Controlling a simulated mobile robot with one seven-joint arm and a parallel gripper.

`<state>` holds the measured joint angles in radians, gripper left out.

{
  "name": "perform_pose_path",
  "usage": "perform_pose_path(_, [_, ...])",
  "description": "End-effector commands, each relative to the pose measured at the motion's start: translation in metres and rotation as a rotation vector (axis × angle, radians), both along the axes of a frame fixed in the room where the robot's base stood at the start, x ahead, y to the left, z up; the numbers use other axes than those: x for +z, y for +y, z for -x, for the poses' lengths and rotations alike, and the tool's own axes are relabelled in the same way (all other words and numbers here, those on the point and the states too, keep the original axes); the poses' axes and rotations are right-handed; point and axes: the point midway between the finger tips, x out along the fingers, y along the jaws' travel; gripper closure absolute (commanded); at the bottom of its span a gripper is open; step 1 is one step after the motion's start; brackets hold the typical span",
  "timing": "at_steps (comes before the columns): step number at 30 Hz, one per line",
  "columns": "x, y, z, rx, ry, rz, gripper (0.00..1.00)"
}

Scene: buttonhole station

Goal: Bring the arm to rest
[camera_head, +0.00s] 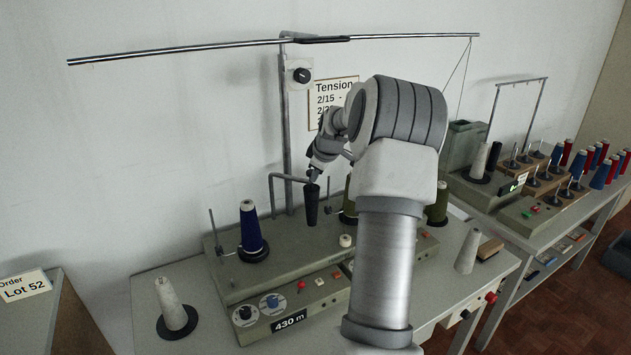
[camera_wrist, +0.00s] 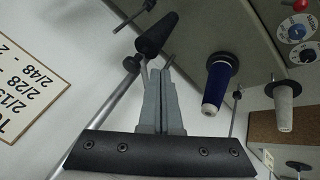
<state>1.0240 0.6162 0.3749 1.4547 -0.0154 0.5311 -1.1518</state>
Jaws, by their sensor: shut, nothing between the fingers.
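My gripper (camera_head: 312,176) is raised over the grey winding machine (camera_head: 282,246), pointing down. In the wrist view my gripper (camera_wrist: 157,72) has its two grey fingers together with nothing between them. A black cone (camera_head: 311,206) stands just below the fingertips in the head view. The black cone (camera_wrist: 157,34) also shows beyond the fingertips in the wrist view; whether they touch it I cannot tell. My arm covers the middle of the head view and hides part of the machine.
A blue thread cone (camera_head: 250,228) stands left of the black cone, and a grey cone (camera_head: 172,304) on the table's left. A metal post (camera_head: 285,130) carries a long overhead bar (camera_head: 200,49). A small white cone (camera_head: 467,252) stands right. A rack of spools (camera_head: 570,165) is far right.

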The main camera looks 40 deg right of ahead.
Motion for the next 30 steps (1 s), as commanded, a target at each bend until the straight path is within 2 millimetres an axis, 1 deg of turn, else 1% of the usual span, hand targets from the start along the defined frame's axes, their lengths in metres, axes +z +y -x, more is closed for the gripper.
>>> perform_pose_path(1, [0.010,0.000,0.008,-0.003,-0.001,0.002,1.00])
perform_pose_path(6, [0.039,0.002,0.028,-0.001,-0.001,0.002,1.00])
perform_pose_path(10, [0.054,0.003,0.038,0.000,0.001,0.000,1.00])
perform_pose_path(15, [0.062,0.004,0.044,0.000,0.002,-0.001,1.00])
perform_pose_path(23, [0.064,0.006,0.043,0.003,0.002,-0.001,1.00])
perform_pose_path(26, [0.069,0.025,0.035,0.010,0.002,-0.001,1.00])
perform_pose_path(29, [0.080,0.067,0.019,0.020,-0.003,-0.004,1.00])
perform_pose_path(30, [0.086,0.090,0.013,0.022,-0.006,-0.008,1.00])
